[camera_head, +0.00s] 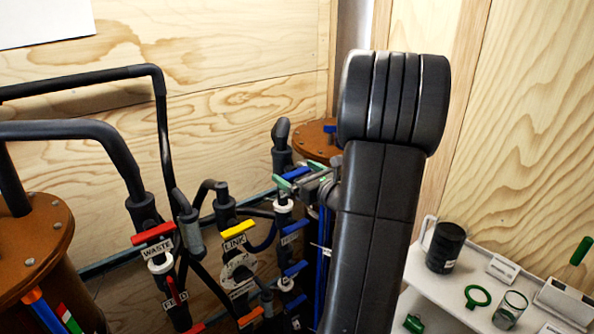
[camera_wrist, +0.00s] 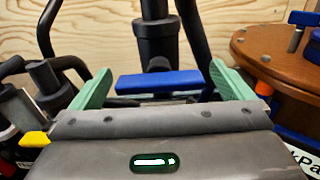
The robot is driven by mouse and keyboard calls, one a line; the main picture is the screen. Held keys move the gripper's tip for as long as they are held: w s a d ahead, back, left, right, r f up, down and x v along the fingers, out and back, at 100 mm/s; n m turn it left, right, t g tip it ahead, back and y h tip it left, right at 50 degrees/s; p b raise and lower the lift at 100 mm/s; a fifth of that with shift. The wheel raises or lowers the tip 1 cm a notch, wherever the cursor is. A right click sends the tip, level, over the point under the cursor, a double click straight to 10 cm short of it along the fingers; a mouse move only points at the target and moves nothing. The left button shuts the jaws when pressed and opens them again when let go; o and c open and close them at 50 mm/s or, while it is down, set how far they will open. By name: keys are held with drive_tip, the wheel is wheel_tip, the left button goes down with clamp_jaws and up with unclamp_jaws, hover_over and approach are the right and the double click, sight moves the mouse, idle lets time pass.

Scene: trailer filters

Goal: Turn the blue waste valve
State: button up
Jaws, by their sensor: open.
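The blue valve handle (camera_wrist: 172,82) lies crosswise in the wrist view, in front of a black vertical pipe. It also shows in the head view (camera_head: 296,173), at the top of the right-hand valve column; its label cannot be read. My gripper (camera_wrist: 161,72) is open, with one green fingertip near each end of the blue handle. Whether the fingers touch the handle cannot be told. In the head view, my gripper (camera_head: 299,175) reaches the handle from the right, and my arm hides part of the valve column.
A red WASTE handle (camera_head: 152,233) and a yellow LINK handle (camera_head: 237,230) stand left. Another blue handle (camera_head: 292,226) sits lower on the same column. Black pipes and brown tanks (camera_head: 35,245) crowd around. A white shelf (camera_head: 440,300) with small items is at right.

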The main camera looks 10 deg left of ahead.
drive_tip(key=shift+w+a, duration=0.15)
drive_tip(key=shift+a, duration=0.05)
drive_tip(key=c, duration=0.9)
drive_tip(key=shift+c, duration=0.2)
drive_tip(key=shift+f+b, duration=0.1)
drive_tip(key=shift+b, duration=0.35)
drive_tip(key=n+b, duration=0.2)
drive_tip(key=b, duration=0.1)
drive_tip(key=n+b, duration=0.1)
drive_tip(key=b, duration=0.2)
drive_tip(key=shift+f+n, duration=0.3)
drive_tip(key=shift+n, duration=0.1)
drive_tip(key=n+b, duration=0.4)
drive_tip(key=b, duration=0.3)
drive_tip(key=shift+a+n, duration=0.1)
drive_tip(key=shift+n, duration=0.2)
drive_tip(key=n+b, duration=0.6)
drive_tip(key=b, duration=0.3)
drive_tip(key=n+b, duration=0.3)
drive_tip(key=b, duration=0.1)
drive_tip(key=shift+r+n+b, duration=0.15)
drive_tip(key=shift+n+b, duration=0.15)
drive_tip(key=shift+b, duration=0.05)
